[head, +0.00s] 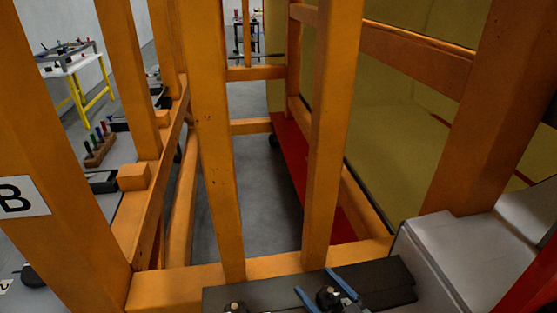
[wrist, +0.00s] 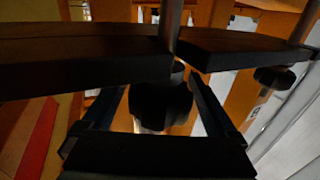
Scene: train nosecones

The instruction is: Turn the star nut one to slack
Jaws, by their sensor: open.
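A dark, round star nut (wrist: 162,104) hangs below a dark clamp bar (wrist: 85,68) in the wrist view, under a metal rod. My gripper (wrist: 157,88) is open, with one finger on each side of this nut; I cannot tell if either finger touches it. In the head view my gripper's blue fingers (head: 325,288) show at the bottom, around a dark knob (head: 328,300) on a dark plate (head: 385,285). A second dark knob (wrist: 273,77) shows at right in the wrist view. No number is readable on either knob.
Orange frame posts (head: 212,130) and beams stand close in front, with narrow gaps between them. A grey metal box (head: 435,260) is close at the right. A white table with yellow legs (head: 75,68) stands far left. Grey floor shows beyond the frame.

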